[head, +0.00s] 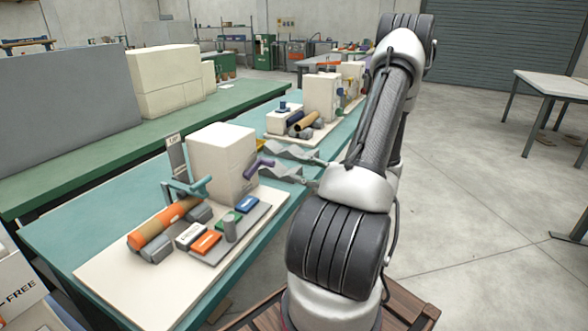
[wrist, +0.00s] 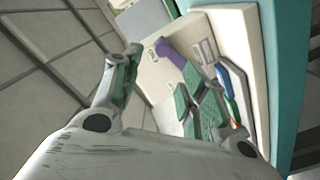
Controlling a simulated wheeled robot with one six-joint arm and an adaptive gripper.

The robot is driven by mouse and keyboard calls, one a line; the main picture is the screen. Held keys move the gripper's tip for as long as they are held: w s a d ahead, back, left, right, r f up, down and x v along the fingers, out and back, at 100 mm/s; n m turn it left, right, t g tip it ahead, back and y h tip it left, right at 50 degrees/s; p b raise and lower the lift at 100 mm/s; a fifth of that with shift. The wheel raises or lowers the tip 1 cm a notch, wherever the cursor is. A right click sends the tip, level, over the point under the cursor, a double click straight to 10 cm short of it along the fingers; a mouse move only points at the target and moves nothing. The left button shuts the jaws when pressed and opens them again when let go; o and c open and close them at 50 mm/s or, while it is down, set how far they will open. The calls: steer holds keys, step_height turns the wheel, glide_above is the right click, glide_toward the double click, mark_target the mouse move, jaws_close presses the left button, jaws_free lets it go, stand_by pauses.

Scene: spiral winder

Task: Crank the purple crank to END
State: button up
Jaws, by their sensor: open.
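The purple crank (head: 258,168) sticks out from the right side of a cream block (head: 222,160) on the machine nearest me. In the wrist view the purple crank (wrist: 170,52) lies against the cream face, just beyond the gap between my fingertips and nearer the top. Small labels (wrist: 153,54) are beside it, too small to read. My gripper (head: 268,161) is open and empty, its fingers on either side of a gap facing the crank. In the wrist view my gripper (wrist: 157,74) shows green pads. I cannot tell whether a finger touches the crank.
The machine's cream base (head: 110,279) holds an orange and brown roll (head: 163,223), a teal crank (head: 188,187), a grey post (head: 230,228) and several coloured blocks. Another winder (head: 300,125) stands farther along the teal table (head: 60,228). Open floor (head: 480,200) lies to the right.

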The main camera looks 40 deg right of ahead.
steer(key=c, duration=0.5)
steer(key=shift+w+d+f+n, duration=0.1)
steer(key=shift+d+f+n, duration=0.05)
steer(key=shift+n, duration=0.65)
steer(key=c, duration=0.3)
steer(key=shift+w+d+f+n, duration=0.1)
steer(key=shift+n, duration=0.5)
steer(key=shift+d+f+n, duration=0.1)
steer(key=shift+n, duration=0.5)
jaws_close()
steer(key=w+d+f+n+y, duration=0.1)
steer(key=w+f+n+y, duration=0.15)
steer(key=n, duration=1.35)
steer(key=w+d+f+n+y, duration=0.1)
steer(key=d+f+n, duration=0.15)
steer(key=n, duration=1.45)
steer(key=shift+t, duration=0.4)
steer(key=x, duration=0.4)
steer(key=a+x, duration=0.1)
steer(key=x, duration=0.4)
steer(key=shift+s, duration=0.15)
